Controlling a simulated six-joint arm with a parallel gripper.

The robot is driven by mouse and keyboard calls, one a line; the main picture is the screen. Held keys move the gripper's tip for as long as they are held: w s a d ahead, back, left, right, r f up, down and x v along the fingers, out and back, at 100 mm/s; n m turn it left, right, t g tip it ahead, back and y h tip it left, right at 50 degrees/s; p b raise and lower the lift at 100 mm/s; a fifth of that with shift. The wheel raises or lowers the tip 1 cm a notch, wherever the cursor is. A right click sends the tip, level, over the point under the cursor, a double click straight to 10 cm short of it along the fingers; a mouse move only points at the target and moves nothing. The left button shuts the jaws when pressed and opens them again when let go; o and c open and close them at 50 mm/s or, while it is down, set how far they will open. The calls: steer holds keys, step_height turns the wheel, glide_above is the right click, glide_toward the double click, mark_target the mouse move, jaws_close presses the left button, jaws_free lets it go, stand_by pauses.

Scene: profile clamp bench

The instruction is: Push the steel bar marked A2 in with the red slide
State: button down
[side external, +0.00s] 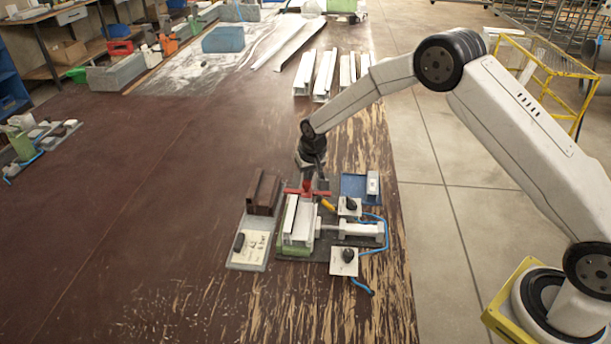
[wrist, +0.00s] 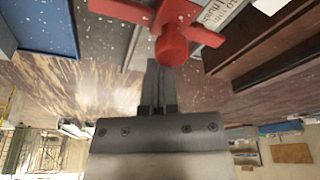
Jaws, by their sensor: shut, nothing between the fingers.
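The red slide (side external: 305,190) sits at the far end of the clamp fixture in the side view. In the wrist view the red slide (wrist: 165,20) is at the top, its round knob toward me. My gripper (side external: 321,186) is down behind the slide. In the wrist view my gripper's fingers (wrist: 160,68) are shut, empty, and close to the knob; I cannot tell whether they touch. A pale metal bar (side external: 299,220) lies in the fixture on a green block (side external: 294,249). Its A2 marking is not readable on it.
A plate with a handwritten card (side external: 257,243) and a brown profile (side external: 263,191) lie left of the fixture. A white cylinder (side external: 360,229), two knob boxes (side external: 344,261), a blue hose and a blue tray (side external: 357,186) stand right.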

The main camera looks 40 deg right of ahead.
steer(key=shift+s+a, duration=0.4)
steer(key=shift+s, duration=0.1)
steer(key=shift+s+a, duration=0.55)
steer(key=shift+a, duration=0.05)
stand_by(2.4)
steer(key=shift+w+d+r, duration=0.15)
steer(key=shift+w+r, duration=0.05)
steer(key=shift+r, duration=0.95)
steer(key=shift+w+d+r, duration=0.15)
steer(key=shift+d+r, duration=0.05)
steer(key=shift+r, duration=1)
steer(key=shift+w+d+r, duration=0.15)
steer(key=shift+w+r, duration=0.05)
steer(key=shift+r, duration=0.95)
steer(key=shift+s+r, duration=0.2)
steer(key=shift+s, duration=0.2)
steer(key=s+d+r+n, duration=0.1)
steer(key=s+r, duration=0.1)
steer(key=s, duration=1.2)
steer(key=s+d+r+n, duration=0.1)
steer(key=s+n, duration=0.1)
steer(key=s, duration=1.2)
steer(key=shift+s+r+y, duration=0.2)
steer(key=shift+r+y, duration=0.2)
